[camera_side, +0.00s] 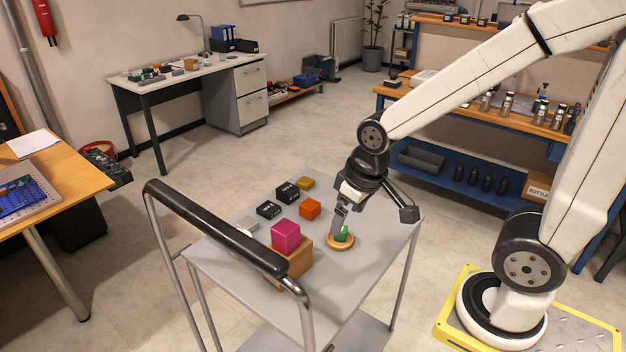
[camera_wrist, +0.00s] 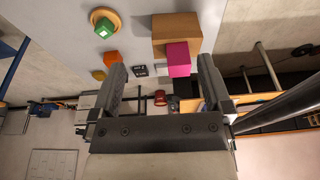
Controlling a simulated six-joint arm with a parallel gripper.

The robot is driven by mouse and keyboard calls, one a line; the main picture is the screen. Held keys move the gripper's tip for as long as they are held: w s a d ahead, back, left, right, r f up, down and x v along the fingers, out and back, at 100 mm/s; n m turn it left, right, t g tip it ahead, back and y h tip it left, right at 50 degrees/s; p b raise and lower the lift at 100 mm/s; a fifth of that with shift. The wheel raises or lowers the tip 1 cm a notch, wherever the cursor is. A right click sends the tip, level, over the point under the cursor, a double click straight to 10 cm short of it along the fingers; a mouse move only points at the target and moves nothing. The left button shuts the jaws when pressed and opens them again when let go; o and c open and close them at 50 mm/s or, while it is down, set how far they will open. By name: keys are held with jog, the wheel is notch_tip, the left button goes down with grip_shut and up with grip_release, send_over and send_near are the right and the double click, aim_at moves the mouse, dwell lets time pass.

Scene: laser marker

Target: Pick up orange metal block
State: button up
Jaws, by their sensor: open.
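The orange metal block (camera_side: 310,209) sits on the grey cart top (camera_side: 375,250), right of the black blocks. In the wrist view the orange block (camera_wrist: 111,58) shows just beyond the tip of the left finger. My gripper (camera_side: 339,228) points down over the cart, to the right of the orange block and apart from it. In the side view its fingers overlap the green block (camera_side: 344,236). In the wrist view the two fingers of my gripper (camera_wrist: 162,66) are wide apart, with nothing held between them.
The green block stands on a round wooden base (camera_side: 341,247). A pink block (camera_side: 285,236) sits on a wooden box (camera_side: 300,262). Two black blocks (camera_side: 268,209) and a yellow block (camera_side: 305,183) lie nearby. A black handle rail (camera_side: 220,231) borders the cart.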

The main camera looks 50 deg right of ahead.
jog(key=w+f+m+t+y, duration=0.1)
jog(key=w+m+t+y, duration=0.35)
jog(key=m, duration=1.35)
jog(key=w+d+m+t+h, duration=0.2)
jog(key=w+d+m+t, duration=0.15)
jog(key=d+m, duration=0.55)
jog(key=w+d+m+t+h, duration=0.3)
jog(key=w+d+m, duration=0.1)
jog(key=d+m, duration=0.5)
send_near(314, 205)
jog(key=shift+s+d+r+y, duration=0.15)
jog(key=shift+s+r+y, duration=0.1)
jog(key=shift+r, duration=0.15)
jog(key=shift+f, duration=0.25)
jog(key=shift+x, duration=3.4)
